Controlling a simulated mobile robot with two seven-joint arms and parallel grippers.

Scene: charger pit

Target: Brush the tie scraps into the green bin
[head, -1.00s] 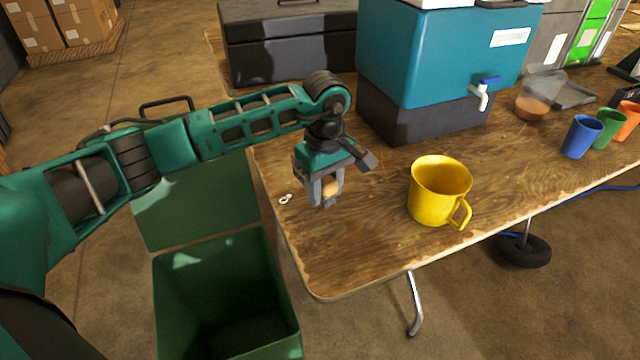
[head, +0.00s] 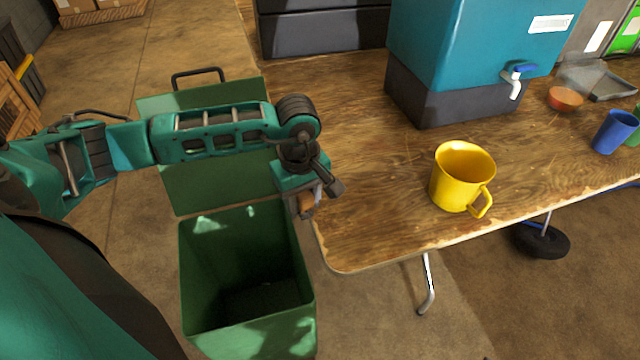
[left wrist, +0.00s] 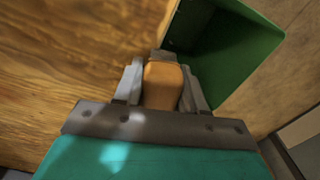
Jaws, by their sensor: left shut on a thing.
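My left gripper (head: 304,206) is shut on a tan wooden brush handle (head: 307,201) at the table's left edge, beside the bin's opening. In the left wrist view the handle (left wrist: 163,84) sits between both fingers; the bristles are hidden. The green bin (head: 255,338) stands on the floor against the table's left end, its lid (head: 215,185) swung open behind it. The bin also shows in the left wrist view (left wrist: 238,55), past the table edge. I see no tie scraps now; the gripper may hide them, and the bin's inside is dark. My right gripper is out of view.
A yellow mug (head: 460,178) stands on the wooden table (head: 385,220) right of the gripper. A teal dispenser with a tap (head: 470,60) and a dark case (head: 325,30) are behind. A blue cup (head: 614,132) is at the right. The table's near left corner is clear.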

